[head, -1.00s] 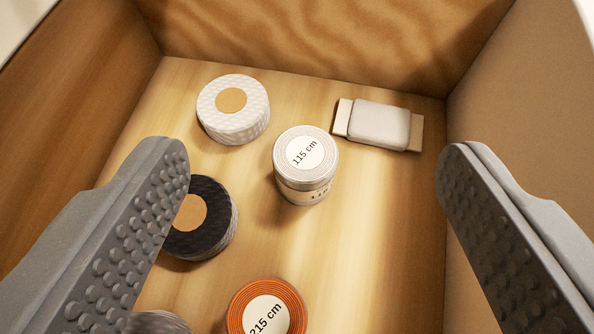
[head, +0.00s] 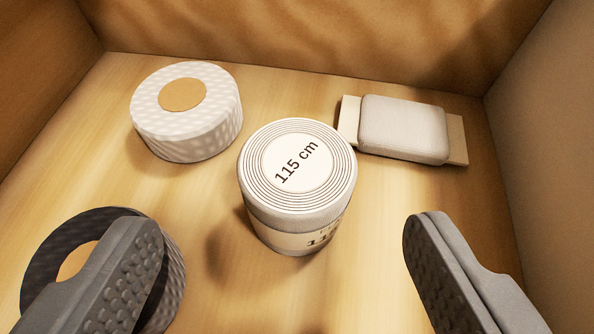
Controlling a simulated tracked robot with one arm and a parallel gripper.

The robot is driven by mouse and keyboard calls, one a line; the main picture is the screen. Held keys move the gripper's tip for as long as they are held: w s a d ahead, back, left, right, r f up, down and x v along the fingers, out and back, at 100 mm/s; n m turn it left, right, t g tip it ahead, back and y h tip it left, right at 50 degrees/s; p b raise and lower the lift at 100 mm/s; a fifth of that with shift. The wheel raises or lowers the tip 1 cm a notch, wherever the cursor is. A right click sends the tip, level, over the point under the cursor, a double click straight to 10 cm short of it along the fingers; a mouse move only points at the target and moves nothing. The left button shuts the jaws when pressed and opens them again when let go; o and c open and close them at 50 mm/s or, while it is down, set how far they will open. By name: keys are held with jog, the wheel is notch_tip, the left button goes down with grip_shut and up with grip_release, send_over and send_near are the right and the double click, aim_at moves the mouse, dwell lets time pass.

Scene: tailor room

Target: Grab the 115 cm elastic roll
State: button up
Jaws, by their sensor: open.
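The 115 cm elastic roll (head: 296,190) is a white cylinder with a round "115 cm" label on top and more print on its side. It stands upright on the wooden floor of the box, near the middle of the head view. My gripper (head: 283,240) is open and empty. Its two grey studded fingers stand wide apart at the lower left and lower right. The roll shows between and slightly beyond the fingertips, with clear space on both sides of it. I cannot tell whether the fingertips are at its height.
A white textured roll (head: 188,120) stands back left. A pale padded block (head: 403,128) lies back right, close to the 115 cm roll. A black roll (head: 160,255) is partly hidden behind the left finger. Wooden box walls (head: 290,35) enclose the back and sides.

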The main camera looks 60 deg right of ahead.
aim_at(298, 188)
jog(key=x, duration=0.1)
jog(key=b+x, duration=0.1)
jog(key=x, duration=0.1)
jog(key=shift+s+d+f, duration=0.15)
jog(key=shift+d+f, duration=0.15)
jog(key=shift+f, duration=0.05)
jog(key=shift+w+d+f+b, duration=0.1)
jog(key=shift+w+d+b, duration=0.2)
jog(key=shift+d+b, duration=0.1)
jog(key=c, duration=1.1)
jog(key=shift+o, duration=0.2)
